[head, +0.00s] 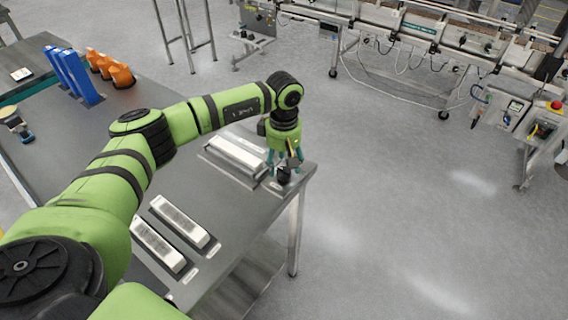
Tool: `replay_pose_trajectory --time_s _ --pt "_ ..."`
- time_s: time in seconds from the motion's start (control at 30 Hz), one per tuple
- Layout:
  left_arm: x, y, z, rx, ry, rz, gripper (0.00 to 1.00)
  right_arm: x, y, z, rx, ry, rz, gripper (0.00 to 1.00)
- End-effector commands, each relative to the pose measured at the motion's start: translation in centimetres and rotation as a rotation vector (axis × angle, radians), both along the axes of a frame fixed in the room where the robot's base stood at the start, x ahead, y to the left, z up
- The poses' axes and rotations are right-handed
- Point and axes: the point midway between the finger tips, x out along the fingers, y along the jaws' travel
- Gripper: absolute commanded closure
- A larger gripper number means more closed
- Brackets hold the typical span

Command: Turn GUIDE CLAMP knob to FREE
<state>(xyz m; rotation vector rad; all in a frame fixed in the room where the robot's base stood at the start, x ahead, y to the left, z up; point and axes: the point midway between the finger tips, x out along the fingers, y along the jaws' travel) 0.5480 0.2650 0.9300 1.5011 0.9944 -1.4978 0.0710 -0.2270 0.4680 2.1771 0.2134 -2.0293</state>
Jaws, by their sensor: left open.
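I cannot pick out the GUIDE CLAMP knob for certain. The conveyor machine (420,32) at the top right carries several small dark knobs or fittings along its side, and their labels are too small to read. My left gripper (284,172) points down over the right corner of the grey table, far from the conveyor. Its teal fingers are open around or just above a small dark object, and I cannot tell whether they touch it. My right gripper is out of view.
The grey table (95,190) bears white bars (158,244), blue upright parts (80,78) and orange parts (121,76). A control box with a red button (555,105) stands at the far right. Open grey floor (400,210) lies between table and conveyor.

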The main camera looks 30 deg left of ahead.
Motion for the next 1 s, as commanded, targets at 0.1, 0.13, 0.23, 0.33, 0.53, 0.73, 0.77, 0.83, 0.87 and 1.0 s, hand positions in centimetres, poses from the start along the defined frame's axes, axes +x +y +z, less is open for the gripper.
replay_pose_trajectory --time_s 0.1,0.13,0.23,0.33,0.53,0.73,0.77,0.83,0.87,1.0 --pt "0.0 0.0 -1.4 -0.001 0.003 0.001 0.39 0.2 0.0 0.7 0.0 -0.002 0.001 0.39" --pt "0.0 0.0 -1.7 -0.001 0.001 0.001 0.39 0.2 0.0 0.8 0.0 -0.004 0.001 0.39" --pt "0.0 -0.1 -2.4 -0.002 0.001 0.001 0.39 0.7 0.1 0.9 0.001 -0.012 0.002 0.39" --pt "0.0 -0.1 -2.6 -0.002 0.0 0.001 0.39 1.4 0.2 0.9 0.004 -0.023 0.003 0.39" --pt "0.0 -0.1 -2.7 -0.003 -0.001 0.001 0.47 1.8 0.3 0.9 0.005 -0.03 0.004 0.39" --pt "0.0 -0.1 -2.6 -0.004 -0.001 0.001 0.95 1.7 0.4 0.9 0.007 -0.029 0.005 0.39" --pt "0.0 -0.1 -2.6 -0.004 -0.001 0.001 0.95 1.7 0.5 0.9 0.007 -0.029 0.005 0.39" --pt "0.0 -0.1 -2.6 -0.003 0.0 0.002 0.95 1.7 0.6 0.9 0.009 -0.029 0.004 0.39" --pt "0.0 -0.1 -2.6 -0.003 0.0 0.003 0.95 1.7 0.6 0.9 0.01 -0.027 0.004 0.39" --pt "0.0 -0.1 -2.7 -0.003 0.0 0.019 0.95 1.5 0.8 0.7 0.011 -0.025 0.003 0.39"
